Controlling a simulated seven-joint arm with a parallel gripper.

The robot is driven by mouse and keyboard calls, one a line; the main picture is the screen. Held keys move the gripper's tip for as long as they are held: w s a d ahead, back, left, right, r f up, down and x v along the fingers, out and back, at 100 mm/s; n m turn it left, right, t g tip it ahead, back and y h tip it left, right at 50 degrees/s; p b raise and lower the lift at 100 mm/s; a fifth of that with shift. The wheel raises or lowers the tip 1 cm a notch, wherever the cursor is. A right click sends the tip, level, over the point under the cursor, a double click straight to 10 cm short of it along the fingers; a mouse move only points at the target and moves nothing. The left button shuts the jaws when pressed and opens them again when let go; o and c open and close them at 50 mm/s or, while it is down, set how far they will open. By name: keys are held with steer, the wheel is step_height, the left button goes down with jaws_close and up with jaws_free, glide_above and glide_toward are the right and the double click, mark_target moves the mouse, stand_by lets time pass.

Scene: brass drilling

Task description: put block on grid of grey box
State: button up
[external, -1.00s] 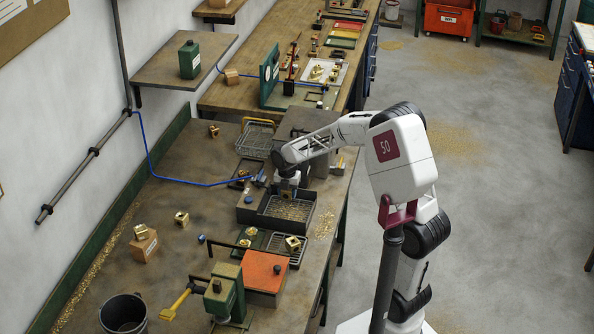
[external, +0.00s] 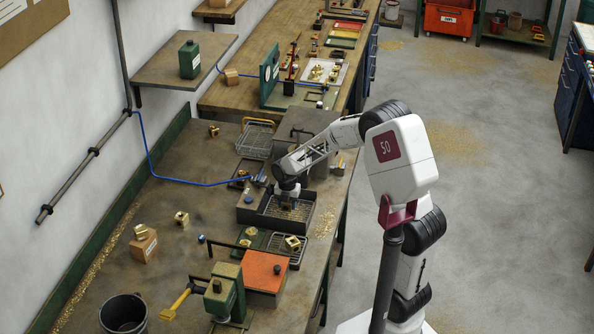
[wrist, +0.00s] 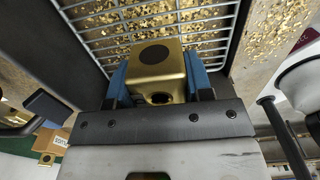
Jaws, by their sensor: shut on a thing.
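A brass block (wrist: 158,68) with a dark round hole in its top face and another in its side sits between the blue fingers of my gripper (wrist: 160,78) in the wrist view. My gripper is shut on it. In the external view my gripper (external: 288,203) is low over the grey box (external: 264,219), whose walls surround a wire grid (wrist: 110,32). The block is over or on the grid. I cannot tell whether it touches the wires. The block is mostly hidden by the gripper in the external view.
Brass shavings lie on and under the grid. A wire rack (external: 289,250) with a brass block (external: 292,243) stands in front of the box. An orange-topped box (external: 264,272) and a green machine (external: 223,295) stand nearer. A wire basket (external: 255,139) is behind.

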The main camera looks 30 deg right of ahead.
mark_target(288, 215)
steer(key=shift+f, duration=1.85)
steer(key=shift+f, duration=0.1)
steer(key=o, duration=1.3)
step_height(288, 215, up, 12)
steer(key=shift+r, duration=0.1)
